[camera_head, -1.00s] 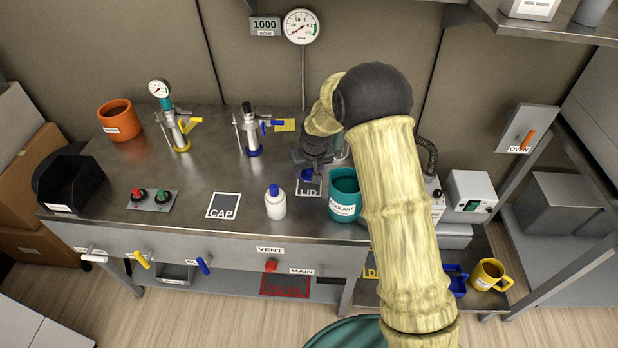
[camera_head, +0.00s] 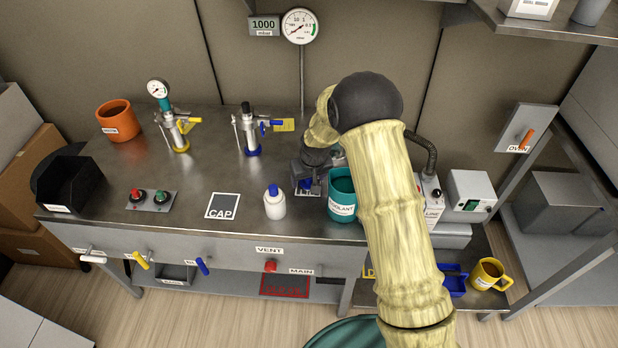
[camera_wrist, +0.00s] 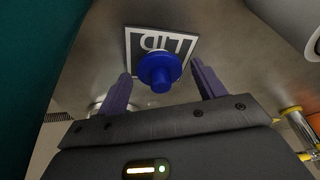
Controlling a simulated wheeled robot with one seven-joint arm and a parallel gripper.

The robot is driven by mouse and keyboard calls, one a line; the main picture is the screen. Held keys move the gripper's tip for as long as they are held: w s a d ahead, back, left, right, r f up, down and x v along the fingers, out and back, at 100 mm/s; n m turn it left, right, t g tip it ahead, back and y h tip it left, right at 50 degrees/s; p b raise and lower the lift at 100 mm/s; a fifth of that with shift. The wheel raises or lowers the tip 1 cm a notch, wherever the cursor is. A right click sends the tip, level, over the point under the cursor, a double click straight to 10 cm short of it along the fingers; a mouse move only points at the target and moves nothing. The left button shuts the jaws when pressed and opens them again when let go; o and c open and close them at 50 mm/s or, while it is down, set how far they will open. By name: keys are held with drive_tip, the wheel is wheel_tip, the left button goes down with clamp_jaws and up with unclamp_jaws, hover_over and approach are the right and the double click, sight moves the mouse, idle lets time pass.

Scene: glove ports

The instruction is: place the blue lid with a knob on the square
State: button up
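The blue lid with a knob (camera_wrist: 160,71) lies on the dark square marked LID (camera_wrist: 180,46) in the wrist view. It covers part of the square's edge on the side toward my gripper. My gripper (camera_wrist: 161,69) is open, one finger on each side of the lid, with a gap on both sides. In the head view my gripper (camera_head: 308,178) is over the LID square on the metal bench, and it hides most of the lid and square. Whether the lid lies fully flat is hard to tell.
A teal coolant mug (camera_head: 343,205) stands close to the right of my gripper. A white bottle with a blue cap (camera_head: 275,206) stands to the left, beside the CAP square (camera_head: 222,200). Two metal valve fittings stand further back. The bench front edge is near.

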drive_tip(key=shift+r, duration=0.15)
drive_tip(key=v, duration=1.1)
drive_tip(key=shift+r, duration=0.4)
drive_tip(key=shift+s, duration=0.25)
drive_tip(key=shift+d, duration=0.2)
drive_tip(key=s+d+r, duration=0.1)
drive_tip(key=s+d, duration=0.2)
drive_tip(key=s+d+r+m, duration=0.1)
drive_tip(key=s+d, duration=0.2)
drive_tip(key=s+d+r+m, duration=0.1)
drive_tip(key=s+d, duration=0.2)
drive_tip(key=shift+s+d+r+h, duration=0.2)
drive_tip(key=shift+s+r+h, duration=0.1)
drive_tip(key=shift+r, duration=0.1)
drive_tip(key=s+d+m, duration=0.1)
drive_tip(key=s+d, duration=0.2)
drive_tip(key=s, duration=0.4)
drive_tip(key=s+d+m, duration=0.1)
drive_tip(key=s+d, duration=0.3)
drive_tip(key=s, duration=0.3)
drive_tip(key=shift+r+g+h, duration=0.3)
drive_tip(key=shift+r, duration=0.05)
